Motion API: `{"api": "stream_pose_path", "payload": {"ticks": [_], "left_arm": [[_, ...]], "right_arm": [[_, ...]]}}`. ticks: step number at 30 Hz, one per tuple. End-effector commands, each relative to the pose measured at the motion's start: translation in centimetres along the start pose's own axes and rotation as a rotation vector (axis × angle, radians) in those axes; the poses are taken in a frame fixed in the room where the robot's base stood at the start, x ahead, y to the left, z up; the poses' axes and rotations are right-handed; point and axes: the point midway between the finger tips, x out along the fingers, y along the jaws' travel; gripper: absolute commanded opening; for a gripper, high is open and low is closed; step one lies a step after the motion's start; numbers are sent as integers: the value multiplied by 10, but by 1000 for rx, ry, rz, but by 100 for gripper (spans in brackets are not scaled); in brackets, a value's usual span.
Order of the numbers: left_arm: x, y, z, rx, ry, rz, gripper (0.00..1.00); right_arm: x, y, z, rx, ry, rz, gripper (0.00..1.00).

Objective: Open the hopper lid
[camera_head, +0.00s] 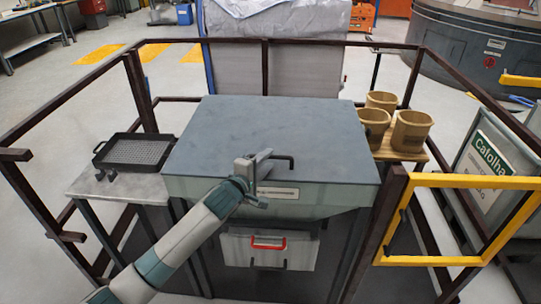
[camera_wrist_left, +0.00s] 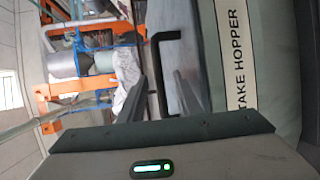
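The hopper lid (camera_head: 255,125) is a flat dark grey plate lying shut on the grey intake hopper (camera_head: 310,200). Its black bar handle (camera_head: 284,158) is at the lid's front edge. My left gripper (camera_head: 262,156) is at this front edge, right by the handle. In the left wrist view the handle (camera_wrist_left: 158,62) reaches between the two fingers of the gripper (camera_wrist_left: 160,95), which stand apart with a gap visible around the bar. I cannot tell whether either finger touches it. My right gripper is not in view.
A black tray (camera_head: 140,152) lies on a side table at left. Several tan buckets (camera_head: 410,130) stand on a wooden shelf at right. Dark railings (camera_head: 310,42) surround the hopper, with a yellow gate (camera_head: 440,262) at front right. A white bin with a red handle (camera_head: 268,245) is below.

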Motion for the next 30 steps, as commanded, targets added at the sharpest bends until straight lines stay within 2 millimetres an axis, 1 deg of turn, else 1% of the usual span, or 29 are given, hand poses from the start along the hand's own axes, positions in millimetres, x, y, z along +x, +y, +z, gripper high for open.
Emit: {"api": "stream_pose_path", "payload": {"ticks": [3, 9, 14, 21, 22, 25, 26, 30], "left_arm": [[15, 1, 0, 1, 0, 0, 31], [29, 1, 0, 0, 0, 0, 31], [33, 0, 0, 1, 1, 0, 31], [33, 0, 0, 1, 0, 0, 31], [33, 0, 0, 1, 0, 0, 29], [33, 0, 0, 1, 0, 0, 5], [33, 0, 0, 1, 0, 0, 0], [33, 0, 0, 1, 0, 0, 0]], "right_arm": [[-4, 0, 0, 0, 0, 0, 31], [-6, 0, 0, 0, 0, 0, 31], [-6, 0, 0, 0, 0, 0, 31], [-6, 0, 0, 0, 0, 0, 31], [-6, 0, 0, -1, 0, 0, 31], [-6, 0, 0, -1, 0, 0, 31], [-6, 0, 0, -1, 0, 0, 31], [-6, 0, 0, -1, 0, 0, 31]]}}
